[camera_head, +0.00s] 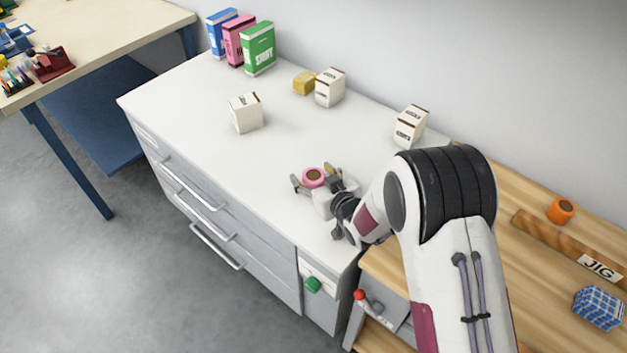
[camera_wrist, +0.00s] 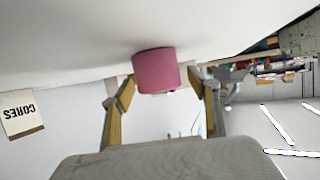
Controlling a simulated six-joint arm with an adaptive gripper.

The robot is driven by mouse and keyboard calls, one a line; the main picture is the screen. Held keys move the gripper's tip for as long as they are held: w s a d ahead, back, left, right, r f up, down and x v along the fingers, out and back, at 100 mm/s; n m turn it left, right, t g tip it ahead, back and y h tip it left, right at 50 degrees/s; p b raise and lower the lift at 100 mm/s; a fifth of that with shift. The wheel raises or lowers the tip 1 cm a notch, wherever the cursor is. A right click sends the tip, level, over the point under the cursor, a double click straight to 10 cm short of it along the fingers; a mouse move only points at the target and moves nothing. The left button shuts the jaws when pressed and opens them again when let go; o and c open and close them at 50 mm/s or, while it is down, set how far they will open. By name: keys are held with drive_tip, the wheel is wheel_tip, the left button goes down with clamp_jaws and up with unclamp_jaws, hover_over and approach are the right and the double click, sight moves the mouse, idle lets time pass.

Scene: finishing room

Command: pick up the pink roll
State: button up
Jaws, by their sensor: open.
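The pink roll (camera_head: 314,177) stands on the white cabinet top (camera_head: 200,120), close to its front right part. It shows a brown core in its middle. In the wrist view the pink roll (camera_wrist: 157,71) is upside down against the white top, ahead of and between the tips of the two fingers. My gripper (camera_head: 312,180) is open and low over the cabinet top, with one finger on each side of the roll. In the wrist view my gripper (camera_wrist: 163,90) shows its yellowish finger pads apart. I cannot tell whether either finger touches the roll.
White boxes (camera_head: 245,113), (camera_head: 330,87) and (camera_head: 410,125) stand on the cabinet. A wooden bench (camera_head: 480,250) at right holds an orange roll (camera_head: 561,210). The cabinet's middle is clear.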

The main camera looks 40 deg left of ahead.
sight(313, 174)
drive_tip(key=shift+c, duration=0.2)
idle(0.3)
drive_tip(key=c, duration=1.2)
drive_tip(key=shift+r, duration=0.1)
drive_tip(key=shift+r, duration=4.9)
